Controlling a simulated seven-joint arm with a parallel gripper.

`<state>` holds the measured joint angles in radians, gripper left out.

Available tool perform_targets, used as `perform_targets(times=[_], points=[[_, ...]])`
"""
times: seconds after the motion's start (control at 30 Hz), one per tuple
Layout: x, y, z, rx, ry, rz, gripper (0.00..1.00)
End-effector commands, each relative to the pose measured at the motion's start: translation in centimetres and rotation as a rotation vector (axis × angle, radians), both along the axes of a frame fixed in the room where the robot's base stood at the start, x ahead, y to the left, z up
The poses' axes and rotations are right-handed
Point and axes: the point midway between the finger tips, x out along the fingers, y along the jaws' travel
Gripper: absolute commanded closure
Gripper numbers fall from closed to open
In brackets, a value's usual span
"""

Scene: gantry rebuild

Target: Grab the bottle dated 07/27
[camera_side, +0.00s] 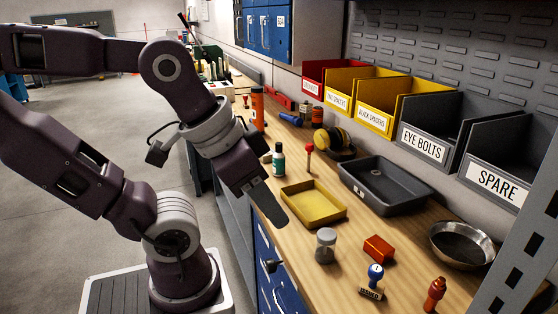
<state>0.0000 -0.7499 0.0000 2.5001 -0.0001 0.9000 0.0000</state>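A small green bottle with a white band and dark cap (278,160) stands upright on the wooden bench, just behind my gripper. A tall orange bottle with a dark cap (257,110) stands farther back at the left edge. A small dark bottle with an orange band (317,116) stands near the back. A blue cylinder (290,119) lies on its side. No date is readable on any of them. My gripper (270,204) points down at the bench's front edge, left of the yellow tray. Its fingers show edge-on, so their opening is hidden. I see nothing held.
A yellow tray (336,216) and a dark grey tray (413,207) lie mid-bench. A red-topped stamp (309,160), grey-lidded jar (326,245), red block (378,248), blue-handled stamp (374,283), orange figure-shaped handle (435,294) and metal bowl (462,245) stand around. Labelled bins line the wall.

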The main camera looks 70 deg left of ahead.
Motion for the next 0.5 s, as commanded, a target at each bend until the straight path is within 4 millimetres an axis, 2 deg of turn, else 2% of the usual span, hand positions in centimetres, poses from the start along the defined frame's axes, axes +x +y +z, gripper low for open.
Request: perform_targets(times=[0.07, 0.13, 0.43, 0.5], points=[[0.0, 0.0, 0.0, 0.0, 0.0, 0.0, 0.64], [0.0, 0.0, 0.0, 0.0, 0.0, 0.0, 0.52], [0.1, 0.1, 0.0, 0.007, 0.004, -0.001, 0.52], [0.7, 1.4, -0.3, 0.065, 0.038, -0.011, 0.52]])
